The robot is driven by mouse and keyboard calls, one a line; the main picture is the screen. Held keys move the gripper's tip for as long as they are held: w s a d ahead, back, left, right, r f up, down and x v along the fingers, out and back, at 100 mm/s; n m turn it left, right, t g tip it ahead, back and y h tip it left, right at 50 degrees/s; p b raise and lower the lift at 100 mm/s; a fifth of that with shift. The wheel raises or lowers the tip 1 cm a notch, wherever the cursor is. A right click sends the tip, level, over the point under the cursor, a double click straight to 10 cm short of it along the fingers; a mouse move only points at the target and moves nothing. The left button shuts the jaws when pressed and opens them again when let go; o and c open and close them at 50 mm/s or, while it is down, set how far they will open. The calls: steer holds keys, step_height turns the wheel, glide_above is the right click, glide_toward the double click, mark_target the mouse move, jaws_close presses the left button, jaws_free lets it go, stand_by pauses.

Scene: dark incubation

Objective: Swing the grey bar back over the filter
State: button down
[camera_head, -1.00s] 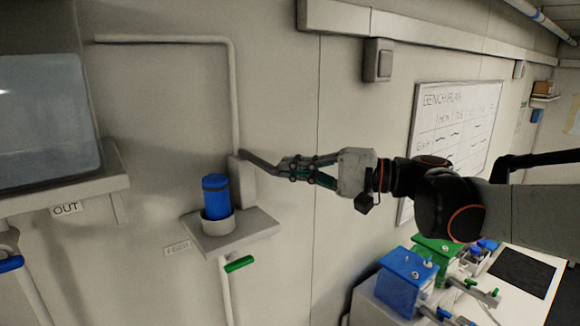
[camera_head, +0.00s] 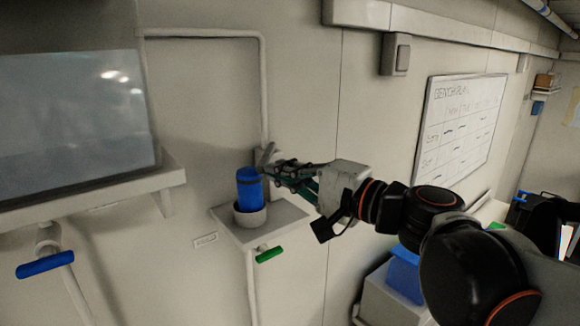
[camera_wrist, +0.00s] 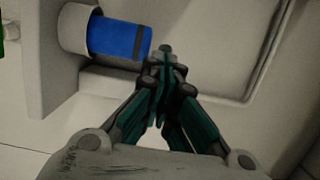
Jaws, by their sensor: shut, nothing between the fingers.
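The blue filter (camera_head: 249,188) with a dark band stands upright in a pale cup (camera_head: 250,215) on a small wall shelf (camera_head: 285,219). In the wrist view the filter (camera_wrist: 118,38) lies sideways in the picture, just left of my fingertips. A short grey piece (camera_head: 267,154) at the foot of the wall pipe seems to be part of the grey bar. The rest of the bar is hidden behind my fingers. My gripper (camera_head: 272,168) is shut and empty, close to the filter's upper right. Its fingertips (camera_wrist: 165,50) show in the wrist view; I cannot tell whether they touch the bar.
A green handle (camera_head: 269,254) sticks out below the shelf. At the left are a glass-fronted cabinet (camera_head: 75,120) on a ledge and a blue handle (camera_head: 45,264). A blue box (camera_head: 405,277) stands at lower right. The wall below the shelf's right side is clear.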

mark_target(262, 173)
steer(key=a, duration=0.1)
steer(key=a+m+t+h, duration=0.1)
steer(key=a, duration=0.1)
steer(key=shift+w+a+f+m+t+h, duration=0.1)
steer(key=shift+w+a+m+t+h, duration=0.15)
steer(key=shift+a+m+t+h, duration=0.05)
steer(key=shift+w+a, duration=0.1)
steer(key=shift+a, duration=0.05)
steer(key=shift+s+a, duration=0.15)
steer(key=shift+s, duration=0.15)
steer(key=shift+w, duration=0.15)
